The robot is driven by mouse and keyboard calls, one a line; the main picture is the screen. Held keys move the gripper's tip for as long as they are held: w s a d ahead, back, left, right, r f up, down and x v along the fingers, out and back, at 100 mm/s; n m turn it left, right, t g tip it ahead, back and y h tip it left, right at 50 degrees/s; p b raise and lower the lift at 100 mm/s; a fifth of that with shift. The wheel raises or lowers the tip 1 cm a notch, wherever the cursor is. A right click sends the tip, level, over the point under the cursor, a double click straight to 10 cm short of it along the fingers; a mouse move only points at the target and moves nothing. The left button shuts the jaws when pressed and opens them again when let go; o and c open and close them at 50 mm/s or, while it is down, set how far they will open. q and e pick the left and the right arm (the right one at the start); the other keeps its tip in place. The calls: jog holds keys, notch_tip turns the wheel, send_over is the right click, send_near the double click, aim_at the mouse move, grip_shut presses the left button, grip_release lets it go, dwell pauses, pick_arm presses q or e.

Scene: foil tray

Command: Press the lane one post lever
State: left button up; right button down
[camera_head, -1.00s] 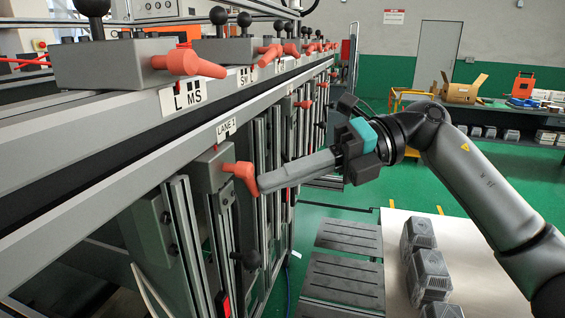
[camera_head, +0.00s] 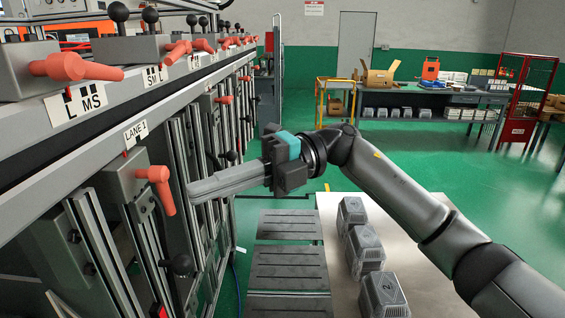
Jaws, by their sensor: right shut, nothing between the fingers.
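The lane one post lever (camera_head: 157,186) is orange-red and sits on a grey box (camera_head: 119,178) on the post below the "LANE 1" label (camera_head: 136,133). Its handle slants down to the right. My right gripper (camera_head: 190,191) is shut and empty, its long grey fingers pointing left. Its fingertips are just right of the lever's lower end, with a narrow gap showing between them in the picture. My left gripper is not in view.
Above, the rail carries more orange levers (camera_head: 80,67) and black ball knobs (camera_head: 118,12). Below the arm, clear-topped trays (camera_head: 362,250) stand on a pale table (camera_head: 329,211). Dark slotted plates (camera_head: 290,267) lie beside it. Green floor at the right is open.

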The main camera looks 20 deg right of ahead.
jog(key=b+v, duration=0.2)
jog(key=v, duration=1.1)
jog(key=shift+d, duration=0.35)
jog(key=shift+r, duration=0.1)
